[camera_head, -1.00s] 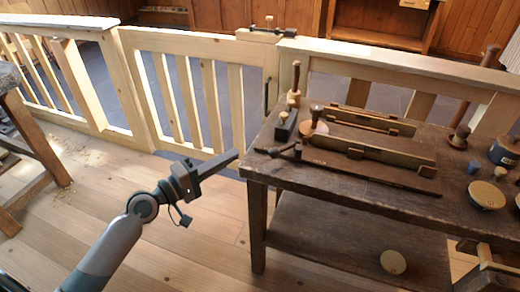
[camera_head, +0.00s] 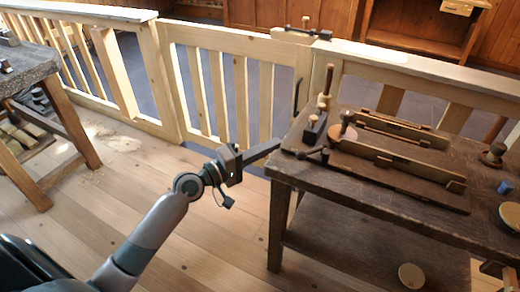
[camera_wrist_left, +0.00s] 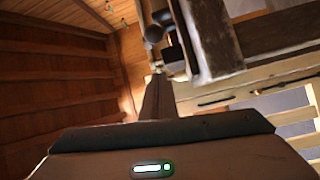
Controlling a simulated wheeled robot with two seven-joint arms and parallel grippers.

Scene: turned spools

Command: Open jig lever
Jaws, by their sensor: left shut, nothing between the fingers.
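The wooden jig (camera_head: 395,160), a long board with upright fences, lies on the dark workbench (camera_head: 355,208). A dark lever with a rounded end (camera_head: 313,155) lies at the jig's near left end, low over the bench's left corner. My left gripper (camera_head: 278,143) is shut and empty. Its tip points right at the bench's left edge, just short of the lever; I cannot tell whether they touch. In the left wrist view the shut fingers (camera_wrist_left: 158,97) point toward a dark ball and rod (camera_wrist_left: 154,33), perhaps the lever. My right gripper is not in view.
A dark block plane (camera_head: 315,127) and a round-topped wooden tool (camera_head: 347,126) stand close behind the lever. A slatted wooden gate (camera_head: 237,95) and rail run behind the bench. Another bench (camera_head: 45,75) stands at left. The floor between is open.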

